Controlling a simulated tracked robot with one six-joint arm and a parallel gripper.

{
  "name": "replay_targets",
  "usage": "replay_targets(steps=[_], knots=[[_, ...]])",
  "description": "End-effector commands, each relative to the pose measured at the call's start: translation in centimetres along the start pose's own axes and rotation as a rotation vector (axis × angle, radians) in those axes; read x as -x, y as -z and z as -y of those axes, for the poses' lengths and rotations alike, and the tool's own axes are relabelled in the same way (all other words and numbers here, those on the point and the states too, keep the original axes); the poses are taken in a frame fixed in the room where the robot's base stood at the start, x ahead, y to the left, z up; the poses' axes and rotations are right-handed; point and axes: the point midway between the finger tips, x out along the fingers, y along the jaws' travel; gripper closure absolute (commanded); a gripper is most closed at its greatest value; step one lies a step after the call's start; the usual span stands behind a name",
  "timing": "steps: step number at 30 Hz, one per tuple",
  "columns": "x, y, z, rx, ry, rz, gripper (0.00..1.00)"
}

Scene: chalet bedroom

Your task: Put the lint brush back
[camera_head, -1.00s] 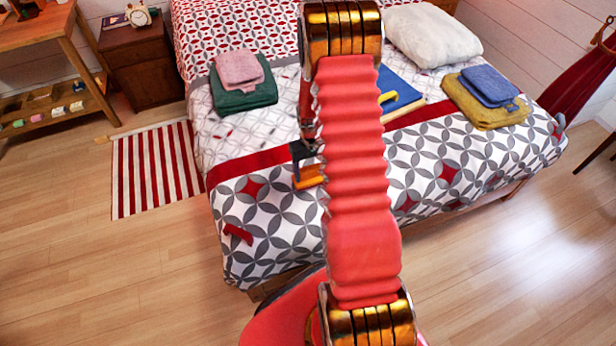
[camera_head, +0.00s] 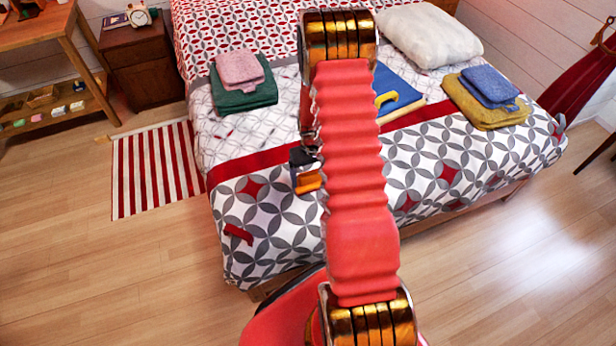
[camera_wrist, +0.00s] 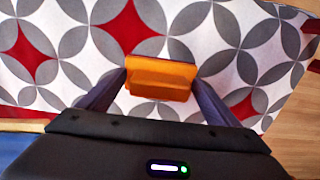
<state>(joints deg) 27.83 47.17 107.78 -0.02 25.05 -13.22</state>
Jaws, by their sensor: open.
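A small orange block-like thing (camera_wrist: 160,77), which may be the lint brush, lies over the patterned bed cover (camera_wrist: 215,35) in the wrist view. My gripper (camera_wrist: 161,80) is open, with one dark finger on each side of it. I cannot tell whether the fingers touch it. In the head view the orange thing (camera_head: 308,182) shows just left of my red arm, below a dark part of my gripper (camera_head: 302,157). My arm hides part of both. A small red thing (camera_head: 238,234) lies on the bed's front left corner.
A blue flat thing with a yellow hook shape (camera_head: 398,95) lies behind my arm. Folded towels (camera_head: 245,95) lie left, yellow and blue ones (camera_head: 487,115) right. A shelf unit (camera_head: 60,110) holding small items stands far left. The floor around the bed is mostly clear.

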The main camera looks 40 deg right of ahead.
Motion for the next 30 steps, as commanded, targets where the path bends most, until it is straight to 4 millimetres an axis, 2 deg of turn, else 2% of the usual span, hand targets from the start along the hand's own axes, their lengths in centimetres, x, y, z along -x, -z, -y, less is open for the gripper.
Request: replay_targets(steps=[7, 11, 17, 30], knots=[[0.2, 0.0, 0.0, 0.0, 0.0, 0.0, 0.15], [0.9, 0.0, 0.0, 0.001, 0.0, -0.001, 0.15], [3.2, 0.1, 0.0, 0.001, 0.0, -0.002, 0.15], [9.6, 0.1, 0.1, 0.001, -0.001, -0.003, 0.15]])
